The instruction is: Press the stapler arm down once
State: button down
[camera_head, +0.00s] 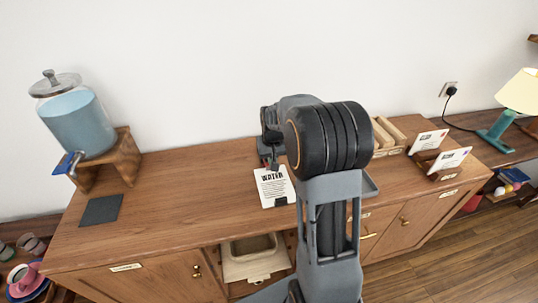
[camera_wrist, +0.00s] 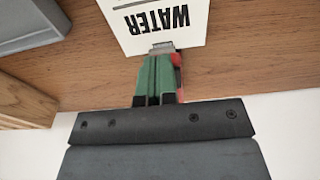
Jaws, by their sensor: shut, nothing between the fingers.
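The stapler (camera_wrist: 158,72) shows in the wrist view as a green body with a metal nose at the edge of a white card (camera_wrist: 150,22) printed WATER. A red part shows along its right side. My gripper (camera_wrist: 154,100) is shut, with its dark fingers over the rear part of the stapler. Whether they touch it, I cannot tell. In the head view my gripper (camera_head: 274,163) is just behind the card (camera_head: 273,188), and my arm hides most of the stapler there. The rear of the stapler is hidden by my gripper in the wrist view.
These stand on the wooden cabinet top (camera_head: 190,185): a water dispenser (camera_head: 80,122) on a wooden stand, a dark mat (camera_head: 101,210), a grey tray (camera_head: 371,184), a wooden box (camera_head: 388,133) and holders with cards (camera_head: 450,158). The top is clear left of the card.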

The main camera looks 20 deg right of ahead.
jog(key=shift+r, duration=0.1)
notch_tip(320, 180, up, 14)
jog(key=s, duration=0.1)
jog(key=shift+s+a+f, duration=0.15)
jog(key=shift+f, duration=0.1)
dwell(1.0)
jog(key=s+a+f+n+t+p, duration=0.1)
jog(key=s+a, duration=0.4)
jog(key=s, duration=0.4)
jog(key=s+a+f+n+t+p, duration=0.1)
jog(key=s+a+p, duration=0.1)
jog(key=s+a, duration=0.3)
jog(key=s, duration=0.4)
jog(key=shift+s+f, duration=0.15)
jog(key=shift+s, duration=0.05)
